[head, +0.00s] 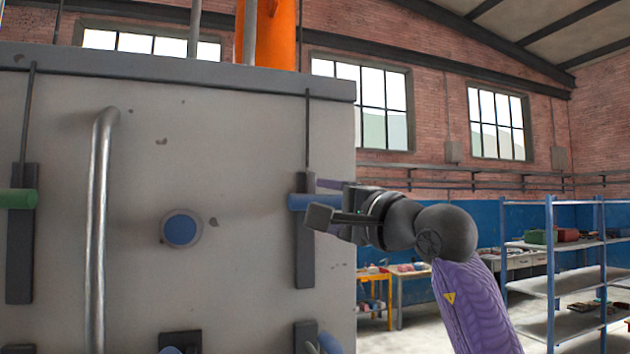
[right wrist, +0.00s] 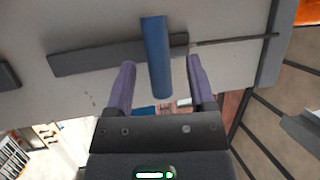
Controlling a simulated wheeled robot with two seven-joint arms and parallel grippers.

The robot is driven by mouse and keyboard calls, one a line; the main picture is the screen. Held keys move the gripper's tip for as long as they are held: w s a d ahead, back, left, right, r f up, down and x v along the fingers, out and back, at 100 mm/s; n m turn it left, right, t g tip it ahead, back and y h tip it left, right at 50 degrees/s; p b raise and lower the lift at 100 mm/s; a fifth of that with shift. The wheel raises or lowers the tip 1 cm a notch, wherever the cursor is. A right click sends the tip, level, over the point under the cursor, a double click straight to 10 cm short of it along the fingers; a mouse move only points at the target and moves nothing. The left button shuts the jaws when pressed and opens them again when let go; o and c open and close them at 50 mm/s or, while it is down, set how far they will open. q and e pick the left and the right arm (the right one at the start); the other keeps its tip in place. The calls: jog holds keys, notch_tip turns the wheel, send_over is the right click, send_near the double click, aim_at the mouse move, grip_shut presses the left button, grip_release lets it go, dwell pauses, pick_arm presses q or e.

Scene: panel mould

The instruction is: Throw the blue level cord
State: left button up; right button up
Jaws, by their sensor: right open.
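A blue handle (head: 298,202) sticks out of a dark upright slot plate (head: 305,262) near the right edge of a big grey panel. A thin dark rod runs up from this plate. My right gripper (head: 321,200) is at the handle, coming in from the right. In the right wrist view the blue handle (right wrist: 157,55) lies between the two purple open fingers, with a gap on each side. The gripper is open and holds nothing. My left gripper is not in view.
The grey panel (head: 250,130) also bears a green handle (head: 18,198) at left, a bent metal pipe (head: 99,230), a round blue button (head: 181,230) and more blue-ended fittings at the bottom. Blue shelving (head: 550,285) and a yellow table stand well behind, at right.

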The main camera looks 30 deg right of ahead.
aim_at(316, 198)
jog(key=x, duration=0.2)
jog(key=p+x, duration=0.1)
jog(key=shift+w+d, duration=0.2)
jog(key=shift+d, duration=0.05)
jog(key=shift+s+a, duration=0.1)
jog(key=shift+a, duration=0.05)
grip_shut()
dwell(1.0)
